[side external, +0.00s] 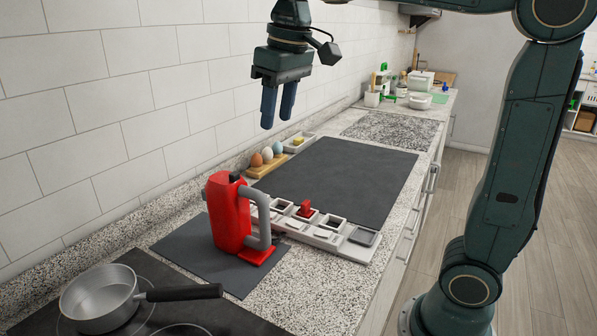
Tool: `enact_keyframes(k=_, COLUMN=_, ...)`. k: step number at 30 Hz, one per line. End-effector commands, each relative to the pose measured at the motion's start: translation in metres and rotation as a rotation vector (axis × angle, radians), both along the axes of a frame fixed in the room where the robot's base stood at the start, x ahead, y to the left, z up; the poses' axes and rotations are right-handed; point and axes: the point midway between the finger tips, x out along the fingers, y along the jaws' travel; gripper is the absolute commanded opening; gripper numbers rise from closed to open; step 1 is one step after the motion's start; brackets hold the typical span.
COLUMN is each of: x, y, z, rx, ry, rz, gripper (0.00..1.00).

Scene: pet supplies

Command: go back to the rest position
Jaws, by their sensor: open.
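My gripper (277,118) hangs above the back part of the counter, near the tiled wall, with its two blue fingers pointing down. The fingers are apart and nothing is between them. It is well clear of everything on the counter below. The rest position itself is not marked in the view.
A red jug-like object with a grey handle (229,212) stands on a dark mat. A pale compartment tray (325,235) holds a small red piece. An egg holder (266,167) is by the wall. A pan (98,299) sits front left. The large dark mat (335,180) is clear.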

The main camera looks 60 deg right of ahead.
Motion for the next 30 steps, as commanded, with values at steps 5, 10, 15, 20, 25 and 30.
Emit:
enact_keyframes(k=5, x=-0.039, y=0.001, z=-0.012, rx=0.0, ry=-0.06, rz=0.0, gripper=0.42)
enact_keyframes(k=10, x=-0.074, y=0.002, z=-0.029, rx=0.0, ry=-0.116, rz=0.0, gripper=0.42)
enact_keyframes(k=15, x=-0.107, y=0.003, z=-0.052, rx=0.001, ry=-0.171, rz=0.001, gripper=0.42)
enact_keyframes(k=20, x=-0.136, y=0.004, z=-0.077, rx=0.001, ry=-0.223, rz=0.0, gripper=0.42)
enact_keyframes(k=25, x=-0.159, y=0.004, z=-0.102, rx=0.002, ry=-0.266, rz=0.0, gripper=0.42)
enact_keyframes(k=30, x=-0.17, y=0.005, z=-0.115, rx=0.003, ry=-0.29, rz=0.0, gripper=0.42)
